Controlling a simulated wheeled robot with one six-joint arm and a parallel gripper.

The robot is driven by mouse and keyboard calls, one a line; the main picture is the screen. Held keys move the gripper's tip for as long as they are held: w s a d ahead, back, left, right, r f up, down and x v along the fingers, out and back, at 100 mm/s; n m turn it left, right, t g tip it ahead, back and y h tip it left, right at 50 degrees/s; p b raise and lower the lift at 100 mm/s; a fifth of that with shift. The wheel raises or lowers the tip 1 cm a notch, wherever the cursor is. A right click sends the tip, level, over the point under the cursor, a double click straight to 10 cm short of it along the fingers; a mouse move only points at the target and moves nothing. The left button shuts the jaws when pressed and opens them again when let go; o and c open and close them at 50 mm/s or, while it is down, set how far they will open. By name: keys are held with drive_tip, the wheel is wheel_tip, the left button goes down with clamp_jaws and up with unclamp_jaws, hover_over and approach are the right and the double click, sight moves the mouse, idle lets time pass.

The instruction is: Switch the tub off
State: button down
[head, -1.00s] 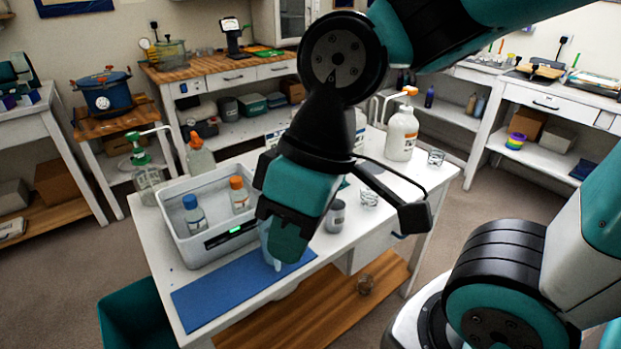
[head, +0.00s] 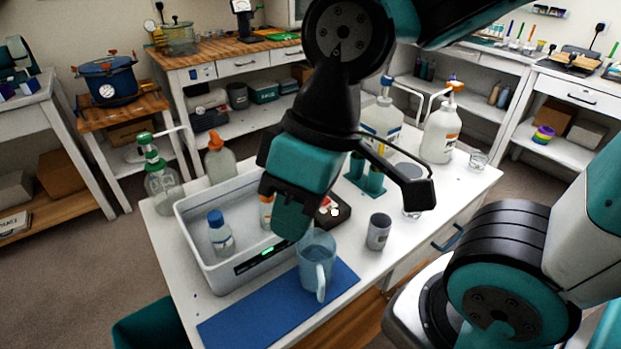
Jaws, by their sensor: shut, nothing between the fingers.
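The tub (head: 188,240) is a pale grey open bin on the white table, left of centre. Its front wall carries a dark panel (head: 248,266) with a lit green display (head: 267,252). A blue-capped bottle (head: 221,238) stands inside. A second bottle (head: 266,212) in it is mostly hidden by my gripper. My gripper (head: 291,222) is shut and empty, pointing down near the tub's front right corner, in front of it in the picture. I cannot tell whether it touches the tub. The gripper hides part of the tub's right end.
A clear blue jug (head: 317,262) stands on a blue mat (head: 255,318) just below the gripper. A grey cup (head: 378,232), a dark tray (head: 333,210) and large pump bottles (head: 440,130) stand to the right. A green-topped bottle (head: 162,182) stands behind the tub.

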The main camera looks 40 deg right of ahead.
drive_tip(key=shift+w, duration=0.4)
drive_tip(key=w+d+f+n+h+b, duration=0.1)
drive_tip(key=w+d+f+n, duration=0.4)
drive_tip(key=w+d, duration=0.6)
drive_tip(key=w+d+f+n+g+h+b, duration=0.1)
drive_tip(key=w+d+f+n+h, duration=0.2)
drive_tip(key=w+d, duration=0.8)
wheel_tip(320, 180, down, 3)
drive_tip(key=w+n, duration=0.2)
drive_tip(key=n, duration=0.1)
drive_tip(key=shift+d+r+g, duration=0.15)
drive_tip(key=shift+d+g, duration=0.15)
drive_tip(key=f, duration=0.4)
drive_tip(key=s+f, duration=0.1)
drive_tip(key=f, duration=0.4)
drive_tip(key=s+f, duration=0.1)
drive_tip(key=f, duration=0.4)
drive_tip(key=shift+p, duration=0.35)
